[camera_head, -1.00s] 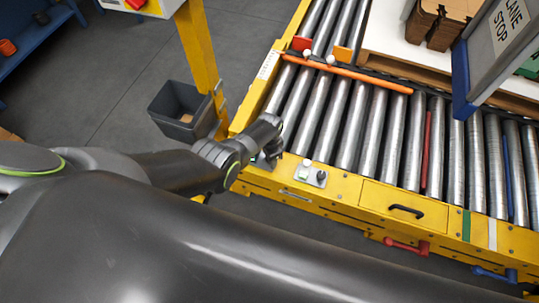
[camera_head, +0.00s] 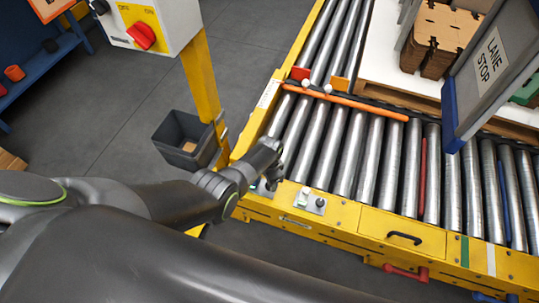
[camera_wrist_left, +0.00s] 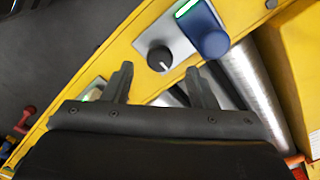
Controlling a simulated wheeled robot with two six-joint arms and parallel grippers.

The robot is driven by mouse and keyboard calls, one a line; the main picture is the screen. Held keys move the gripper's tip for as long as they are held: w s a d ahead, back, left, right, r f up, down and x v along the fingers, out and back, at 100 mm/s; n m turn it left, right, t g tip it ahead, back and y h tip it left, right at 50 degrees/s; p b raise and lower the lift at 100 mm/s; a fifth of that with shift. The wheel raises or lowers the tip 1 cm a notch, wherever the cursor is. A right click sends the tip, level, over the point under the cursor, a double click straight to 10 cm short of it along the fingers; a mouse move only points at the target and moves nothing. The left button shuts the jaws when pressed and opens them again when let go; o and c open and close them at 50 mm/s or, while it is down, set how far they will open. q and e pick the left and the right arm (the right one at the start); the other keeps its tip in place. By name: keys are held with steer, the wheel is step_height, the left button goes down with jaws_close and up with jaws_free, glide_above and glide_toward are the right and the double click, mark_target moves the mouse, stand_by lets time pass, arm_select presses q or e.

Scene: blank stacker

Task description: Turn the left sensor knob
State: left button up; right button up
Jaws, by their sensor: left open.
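A round black knob (camera_wrist_left: 159,58) with a pale pointer mark sits on a grey plate (camera_wrist_left: 170,32) on the yellow conveyor rail. A blue sensor head (camera_wrist_left: 208,38) and a lit green strip (camera_wrist_left: 186,8) are beside it. My left gripper (camera_wrist_left: 159,72) is open and empty. Its fingertips flank the knob in the wrist view, with the knob just beyond them; I see no grip on it. In the head view my left gripper (camera_head: 272,178) is over the rail's left end and mostly hides this knob. My right gripper is not in view.
A second plate with a black knob (camera_head: 320,203) is to the right along the rail. The roller conveyor (camera_head: 345,150) lies behind, with an orange bar (camera_head: 350,103) across it. A grey bin (camera_head: 185,138) and a yellow post (camera_head: 203,85) stand left. A lane stop sign (camera_head: 495,65) overhangs the right.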

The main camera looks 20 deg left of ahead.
arm_select(q)
step_height(320, 180, up, 2)
steer(key=shift+r+p, duration=0.25)
steer(key=shift+p, duration=0.5)
step_height(320, 180, up, 11)
steer(key=p, duration=0.6)
steer(key=shift+r, duration=0.15)
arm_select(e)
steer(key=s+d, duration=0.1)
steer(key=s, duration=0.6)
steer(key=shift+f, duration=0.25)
arm_select(q)
steer(key=s+a+f+n+p, duration=0.25)
steer(key=s+a+f, duration=0.25)
steer(key=s+f, duration=0.45)
steer(key=s+a+f+n+p, duration=0.1)
steer(key=s+a+f+n, duration=0.1)
steer(key=s, duration=0.9)
steer(key=s+a+f+n+p, duration=0.1)
steer(key=s+a+f+n, duration=0.2)
steer(key=s, duration=0.9)
steer(key=s+a+f+n+t+y+p, duration=0.1)
steer(key=s+a, duration=0.4)
steer(key=s, duration=0.6)
steer(key=shift+s+f+n+p, duration=0.25)
steer(key=shift+f+n+p, duration=0.4)
steer(key=shift+n, duration=0.2)
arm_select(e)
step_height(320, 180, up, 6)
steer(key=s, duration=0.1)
